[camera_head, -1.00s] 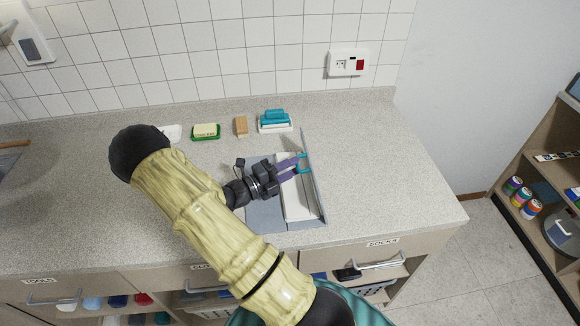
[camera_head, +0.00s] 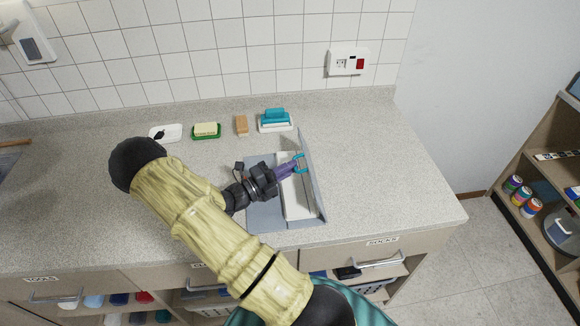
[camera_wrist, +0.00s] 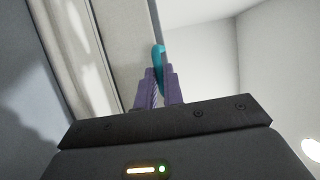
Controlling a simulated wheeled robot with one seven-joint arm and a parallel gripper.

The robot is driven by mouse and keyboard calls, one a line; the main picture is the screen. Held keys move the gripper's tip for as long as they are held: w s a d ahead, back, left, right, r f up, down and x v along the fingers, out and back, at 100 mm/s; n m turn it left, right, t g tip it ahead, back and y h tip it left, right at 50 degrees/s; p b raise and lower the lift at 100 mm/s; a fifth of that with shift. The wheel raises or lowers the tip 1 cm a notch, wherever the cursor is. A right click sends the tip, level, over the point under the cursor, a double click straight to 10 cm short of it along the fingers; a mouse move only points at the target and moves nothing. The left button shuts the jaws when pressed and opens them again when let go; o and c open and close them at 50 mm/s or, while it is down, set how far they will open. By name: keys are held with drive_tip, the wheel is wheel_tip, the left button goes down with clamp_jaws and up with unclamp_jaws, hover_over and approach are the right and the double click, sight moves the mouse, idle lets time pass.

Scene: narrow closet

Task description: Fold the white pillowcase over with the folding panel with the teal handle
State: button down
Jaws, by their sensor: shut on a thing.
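The white pillowcase (camera_head: 297,200) lies as a long strip on the grey folding board (camera_head: 266,216) on the counter. The folding panel (camera_head: 315,192) stands tilted up along the board's right side, with the teal handle (camera_head: 300,157) near its far part. My gripper (camera_head: 295,168) reaches in from the left, over the board, with its purple fingers shut on the teal handle. In the wrist view the handle (camera_wrist: 158,56) sits between the fingertips, and white cloth (camera_wrist: 82,50) shows at the left. My gripper hides part of the pillowcase and board.
The counter (camera_head: 385,170) to the right is clear. A tiled wall bounds the back.

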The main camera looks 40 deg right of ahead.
drive_tip(key=shift+a+f, duration=0.15)
drive_tip(key=shift+f, duration=0.05)
drive_tip(key=c, duration=2)
unclamp_jaws()
drive_tip(key=o, duration=0.5)
drive_tip(key=shift+w, duration=0.1)
drive_tip(key=b+v, duration=0.2)
drive_tip(key=v, duration=1)
drive_tip(key=shift+a+b, duration=0.1)
drive_tip(key=shift+b, duration=0.3)
